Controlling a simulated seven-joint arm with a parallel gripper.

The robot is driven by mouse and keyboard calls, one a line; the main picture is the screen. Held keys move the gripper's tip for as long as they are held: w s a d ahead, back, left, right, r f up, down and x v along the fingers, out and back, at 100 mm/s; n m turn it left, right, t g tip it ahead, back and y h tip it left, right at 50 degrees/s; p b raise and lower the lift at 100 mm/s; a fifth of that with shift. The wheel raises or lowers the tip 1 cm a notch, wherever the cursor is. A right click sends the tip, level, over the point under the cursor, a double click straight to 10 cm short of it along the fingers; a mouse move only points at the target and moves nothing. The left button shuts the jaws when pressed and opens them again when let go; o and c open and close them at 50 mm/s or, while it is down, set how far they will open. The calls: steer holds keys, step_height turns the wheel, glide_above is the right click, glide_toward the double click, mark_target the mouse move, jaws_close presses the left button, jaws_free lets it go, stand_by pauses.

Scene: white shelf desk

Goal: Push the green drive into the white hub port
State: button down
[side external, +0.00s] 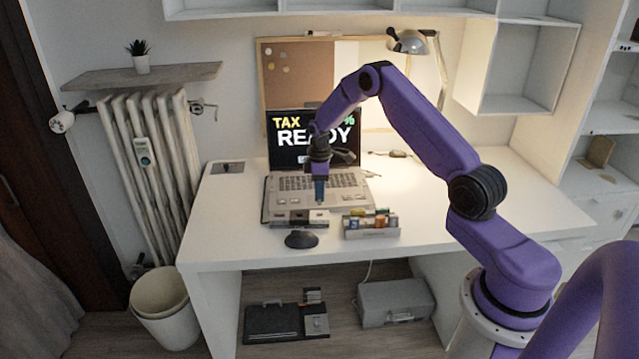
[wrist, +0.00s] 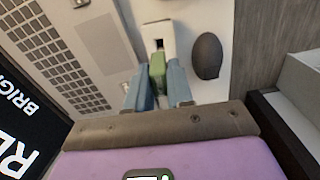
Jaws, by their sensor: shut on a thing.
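The green drive (wrist: 157,72) is between the two blue fingers of my gripper (wrist: 158,88), which is shut on it. The white hub (wrist: 154,28) lies just ahead of the drive in the wrist view. Its dark port (wrist: 158,43) faces the drive and is partly visible. The drive's far end is close to the port and roughly in line with it; I cannot tell whether they touch. In the side view my gripper (side external: 320,197) points down at the laptop's front edge, above the hub (side external: 319,216). The drive is too small to make out there.
The open laptop (side external: 300,184) is behind my gripper, its screen reading "TAX READY". A dark mouse (side external: 301,239) lies in front, also in the wrist view (wrist: 207,56). A grey organizer (side external: 371,232) with colored items stands to the right. The desk's right side is mostly clear.

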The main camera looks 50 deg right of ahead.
mark_target(320, 203)
steer(key=shift+f, duration=1.3)
steer(key=shift+f, duration=1.45)
stand_by(0.8)
steer(key=c, duration=0.9)
jaws_free()
step_height(320, 203, up, 17)
steer(key=shift+r, duration=0.2)
